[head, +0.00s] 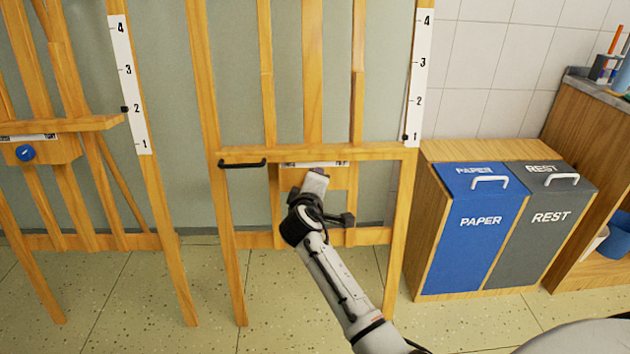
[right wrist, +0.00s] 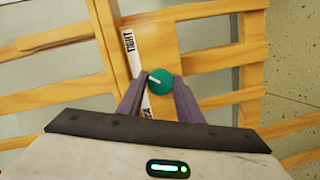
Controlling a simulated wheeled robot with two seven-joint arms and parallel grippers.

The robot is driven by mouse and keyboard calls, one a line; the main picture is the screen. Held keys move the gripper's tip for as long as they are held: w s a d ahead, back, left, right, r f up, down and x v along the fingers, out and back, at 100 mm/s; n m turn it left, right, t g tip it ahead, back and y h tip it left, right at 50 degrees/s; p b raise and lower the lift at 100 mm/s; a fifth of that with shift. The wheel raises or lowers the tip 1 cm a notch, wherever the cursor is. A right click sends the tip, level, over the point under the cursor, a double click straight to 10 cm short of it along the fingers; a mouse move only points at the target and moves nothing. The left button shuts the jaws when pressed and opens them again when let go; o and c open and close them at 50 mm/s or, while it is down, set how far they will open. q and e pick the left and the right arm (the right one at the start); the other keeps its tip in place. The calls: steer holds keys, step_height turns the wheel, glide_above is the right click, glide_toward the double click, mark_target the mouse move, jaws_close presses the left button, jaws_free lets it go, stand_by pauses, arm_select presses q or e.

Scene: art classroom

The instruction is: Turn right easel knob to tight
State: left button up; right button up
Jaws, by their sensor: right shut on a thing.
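The right easel (head: 388,154) stands in the middle of the head view, with a strip (head: 300,164) on its lower crossbar. In the right wrist view the green knob (right wrist: 161,84) sits beside a white label strip (right wrist: 131,56) reading TIGHT at its upper end; the lower lettering is partly hidden. The knob's white pointer slants up-left towards the strip, between its two ends. My right gripper (right wrist: 158,96) is shut on the knob, one finger on each side. In the head view my right gripper (head: 316,180) covers the knob. My left gripper is out of view.
A left easel (head: 100,124) has a blue knob (head: 25,152). A black handle (head: 242,164) is on the right easel's crossbar. PAPER (head: 480,245) and REST (head: 545,240) bins stand to the right, by a wooden counter (head: 580,150). Floor between the easels is clear.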

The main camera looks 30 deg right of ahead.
arm_select(q)
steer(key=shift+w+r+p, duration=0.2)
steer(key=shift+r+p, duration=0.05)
steer(key=shift+p, duration=0.25)
arm_select(e)
steer(key=shift+m+y, duration=0.5)
steer(key=shift+m, duration=1.1)
steer(key=shift+f, duration=0.1)
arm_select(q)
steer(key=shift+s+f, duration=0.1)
arm_select(e)
steer(key=o, duration=1)
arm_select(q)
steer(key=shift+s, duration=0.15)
arm_select(e)
steer(key=shift+o, duration=0.2)
